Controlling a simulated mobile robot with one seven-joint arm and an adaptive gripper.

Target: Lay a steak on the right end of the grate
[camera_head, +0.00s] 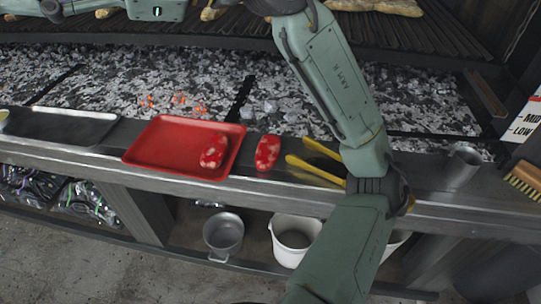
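A raw red steak (214,151) with pale marbling lies in the right part of a red tray (165,135) on the metal ledge. A second red steak (267,152) lies on the ledge just right of the tray, apart from it. The dark slatted grate (420,35) runs across the top, above the coals. Its right end shows at the upper right. My arm rises from the bottom, crosses the ledge and leaves at the top. More pale green links of mine show at the upper left. My gripper's fingers are not visible.
Yellow-handled tongs (315,168) lie on the ledge beside my arm. A metal cup (462,166) and brush (524,180) are at right. A grey tray (62,127) is at left. Tan food (378,6) lies on the grate at the top. Pots (223,233) stand below.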

